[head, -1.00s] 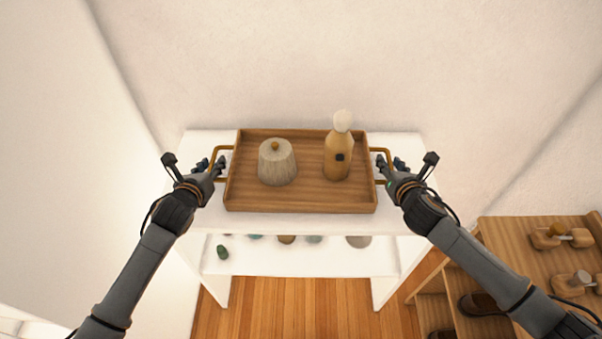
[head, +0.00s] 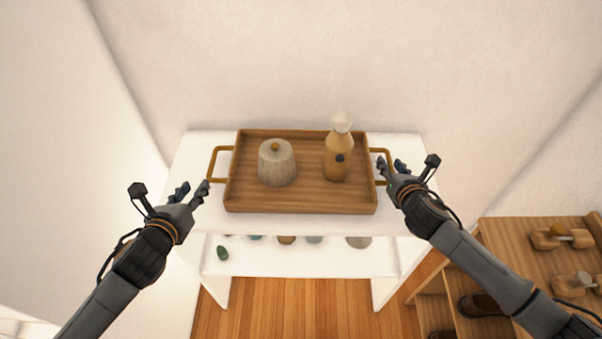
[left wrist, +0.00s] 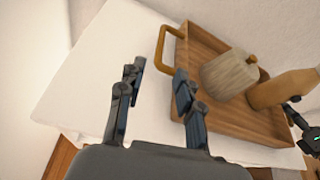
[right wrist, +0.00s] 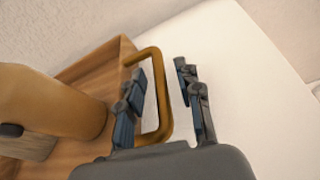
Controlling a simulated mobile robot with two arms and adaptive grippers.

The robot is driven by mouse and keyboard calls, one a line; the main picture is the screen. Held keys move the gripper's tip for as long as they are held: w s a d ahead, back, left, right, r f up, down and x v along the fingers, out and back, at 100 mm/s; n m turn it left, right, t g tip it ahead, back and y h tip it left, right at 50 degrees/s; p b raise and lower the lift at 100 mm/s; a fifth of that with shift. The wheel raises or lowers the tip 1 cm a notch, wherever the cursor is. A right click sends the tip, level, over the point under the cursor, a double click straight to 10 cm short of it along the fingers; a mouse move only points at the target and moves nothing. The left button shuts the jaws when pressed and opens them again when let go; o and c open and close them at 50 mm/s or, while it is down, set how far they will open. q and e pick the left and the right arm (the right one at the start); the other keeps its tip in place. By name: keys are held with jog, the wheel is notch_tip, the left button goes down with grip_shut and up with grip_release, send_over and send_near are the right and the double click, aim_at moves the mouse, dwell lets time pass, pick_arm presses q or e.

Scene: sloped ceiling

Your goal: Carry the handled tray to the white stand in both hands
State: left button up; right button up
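The wooden handled tray (head: 300,200) rests on the white stand (head: 200,214). It holds a lidded ribbed jar (head: 277,165) and a tan bottle with a white top (head: 338,158). My left gripper (head: 194,191) is open and empty, apart from the left handle (head: 212,165) and in front of it. That handle also shows in the left wrist view (left wrist: 162,48). My right gripper (head: 391,166) is open at the right handle. In the right wrist view its fingers (right wrist: 160,86) are apart on either side of the handle bar (right wrist: 164,105).
Several small items, including a green one (head: 222,253), are on the stand's lower shelf (head: 320,262). A wooden shoe rack (head: 505,240) with shoes stands at the right. The wall is close behind the stand. The wooden floor (head: 280,315) in front is clear.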

jog(key=v, duration=1.1)
jog(key=shift+s+r, duration=0.1)
jog(key=shift+s, duration=0.05)
